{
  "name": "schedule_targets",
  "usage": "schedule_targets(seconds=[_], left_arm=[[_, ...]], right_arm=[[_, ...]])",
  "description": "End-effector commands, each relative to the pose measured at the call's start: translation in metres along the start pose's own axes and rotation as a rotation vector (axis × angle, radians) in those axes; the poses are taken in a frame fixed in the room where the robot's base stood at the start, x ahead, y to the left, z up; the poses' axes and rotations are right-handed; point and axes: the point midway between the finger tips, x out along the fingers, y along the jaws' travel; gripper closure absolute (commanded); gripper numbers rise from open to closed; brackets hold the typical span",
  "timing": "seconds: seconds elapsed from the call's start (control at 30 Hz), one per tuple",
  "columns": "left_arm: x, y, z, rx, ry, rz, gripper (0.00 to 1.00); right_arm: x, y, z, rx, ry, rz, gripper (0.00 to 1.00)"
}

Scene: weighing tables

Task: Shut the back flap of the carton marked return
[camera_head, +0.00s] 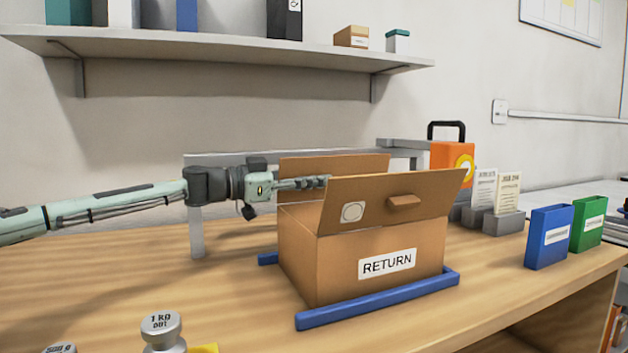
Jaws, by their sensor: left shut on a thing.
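The brown carton (332,268) marked RETURN stands on the wooden table. Its back flap (350,166) stands up at the far side. Its near flap (425,190) also stands up, leaning outward, with a small tab and a round pale sticker. My left gripper (322,182) reaches in from the left, above the carton's left side and in front of the back flap. Its fingers are shut on part of the carton, with the tips at the near flap's upper left corner. I cannot tell which flap they hold. The carton's inside is hidden. My right gripper is not in view.
Blue rails (385,297) lie along the carton's base. Metal weights (162,330) stand at the front left. An orange case (448,153), card holders (503,222), a blue bin (548,238) and a green bin (588,222) are at the right. A shelf (220,46) hangs above.

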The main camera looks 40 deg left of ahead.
Motion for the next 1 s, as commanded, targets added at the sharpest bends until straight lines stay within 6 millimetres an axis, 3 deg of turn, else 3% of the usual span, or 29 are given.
schedule_targets(seconds=[0.3, 0.33, 0.47, 0.83, 1.0], left_arm=[[0.0, -0.001, -0.001, 0.002, 0.001, -0.002, 1.0], [0.0, -0.001, -0.001, 0.002, 0.001, -0.002, 0.78], [0.0, -0.001, -0.001, 0.001, 0.001, -0.001, 0.62], [-0.002, 0.0, -0.001, 0.003, 0.0, 0.001, 0.62], [-0.012, 0.001, -0.003, 0.006, -0.001, 0.006, 0.62]], right_arm=[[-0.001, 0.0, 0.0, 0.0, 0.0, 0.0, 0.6], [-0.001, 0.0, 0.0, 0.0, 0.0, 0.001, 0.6], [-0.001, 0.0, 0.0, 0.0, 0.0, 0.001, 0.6], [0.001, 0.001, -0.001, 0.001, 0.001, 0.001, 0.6], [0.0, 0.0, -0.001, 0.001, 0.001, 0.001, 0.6]])
